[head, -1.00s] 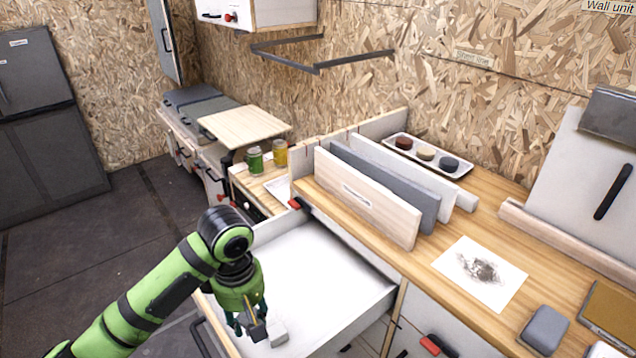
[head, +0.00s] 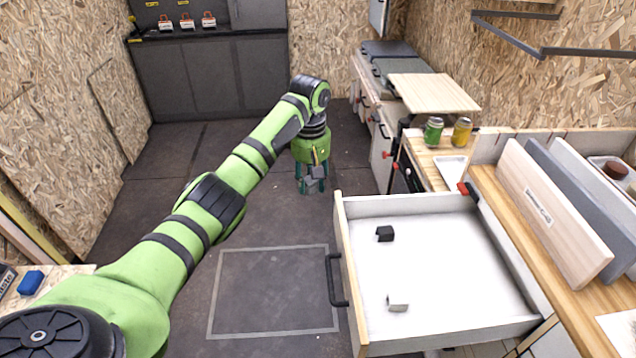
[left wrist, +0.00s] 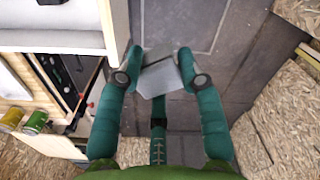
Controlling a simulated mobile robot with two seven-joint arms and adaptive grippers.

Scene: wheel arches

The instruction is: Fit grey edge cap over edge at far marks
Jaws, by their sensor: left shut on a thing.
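My left gripper (head: 312,184) is shut on a grey edge cap (head: 315,172) and hangs in front of the cabinets, left of the open drawer (head: 455,204). In the left wrist view the grey edge cap (left wrist: 160,78) sits between the two teal fingertips of the left gripper (left wrist: 160,70). The cap is clear of any edge. A black cap (head: 385,234) and a light grey cap (head: 398,302) lie apart on the drawer's floor. I cannot make out any marks on the drawer's edges. My right gripper is out of view.
Upright boards (head: 552,215) stand on the worktop at the right. A green jar (head: 433,132) and a yellow jar (head: 462,132) stand behind the drawer. The drawer's black handle (head: 334,280) sticks out to the left. The dark floor (head: 240,200) around the gripper is free.

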